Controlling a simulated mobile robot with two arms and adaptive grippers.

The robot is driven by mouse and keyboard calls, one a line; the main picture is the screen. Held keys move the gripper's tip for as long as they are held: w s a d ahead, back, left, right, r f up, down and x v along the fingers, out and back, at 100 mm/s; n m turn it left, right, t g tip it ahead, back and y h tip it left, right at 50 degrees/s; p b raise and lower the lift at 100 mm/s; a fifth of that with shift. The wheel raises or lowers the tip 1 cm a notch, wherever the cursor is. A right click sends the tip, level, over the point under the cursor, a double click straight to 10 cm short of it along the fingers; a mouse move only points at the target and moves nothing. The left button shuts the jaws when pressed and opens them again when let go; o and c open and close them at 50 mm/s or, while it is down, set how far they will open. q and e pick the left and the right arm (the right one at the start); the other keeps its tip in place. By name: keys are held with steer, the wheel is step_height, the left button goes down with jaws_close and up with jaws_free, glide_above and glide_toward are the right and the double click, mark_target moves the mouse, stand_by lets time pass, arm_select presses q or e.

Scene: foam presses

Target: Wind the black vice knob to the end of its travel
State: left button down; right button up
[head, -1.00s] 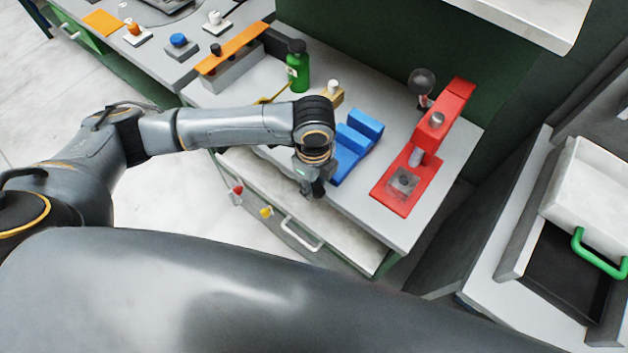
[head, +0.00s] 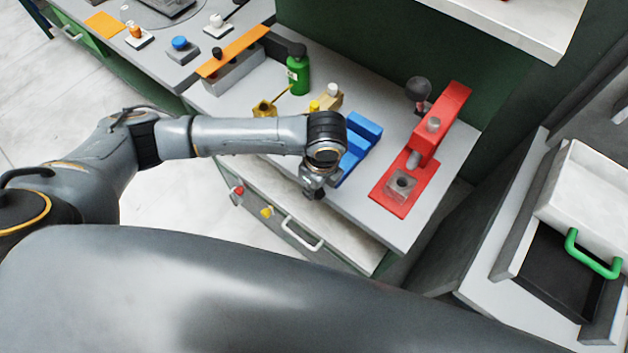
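The blue vice (head: 362,140) stands on the grey bench top, left of the red press. My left arm comes in from the left, and its gripper (head: 318,188) points down at the near end of the blue vice, by the bench's front edge. The wrist covers part of the vice. I cannot make out a black vice knob; that near end is hidden behind the gripper. The fingers are small and dark, so I cannot tell whether they are open or shut on something. My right gripper is not in view.
The red press (head: 425,140) with a black ball handle (head: 418,88) stands to the right. A drawer handle (head: 302,234) sticks out below the front edge.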

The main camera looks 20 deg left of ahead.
arm_select(q)
steer(key=y+p, duration=0.2)
steer(key=p, duration=0.1)
steer(key=shift+s+d+r+t, duration=0.15)
steer(key=shift+d+r+t, duration=0.2)
steer(key=shift+t, duration=0.05)
steer(key=shift+d+f+t+y+p, duration=0.15)
steer(key=shift+t+y+p, duration=0.25)
steer(key=shift+y+p, duration=0.5)
steer(key=y, duration=0.1)
steer(key=t+y+p, duration=0.1)
steer(key=y, duration=0.1)
steer(key=y+p, duration=0.1)
steer(key=shift+s+d+f, duration=0.15)
steer(key=shift+d+f, duration=0.1)
steer(key=shift+f, duration=0.05)
steer(key=shift+d+f+t+y+p, duration=0.1)
steer(key=shift+f+t+y+p, duration=0.15)
steer(key=shift+t+y+p, duration=0.75)
steer(key=shift+g+y, duration=0.3)
steer(key=shift+y, duration=0.2)
steer(key=shift+f, duration=0.1)
steer(key=c, duration=1.4)
jaws_free()
steer(key=shift+c, duration=0.2)
steer(key=shift+b, duration=0.45)
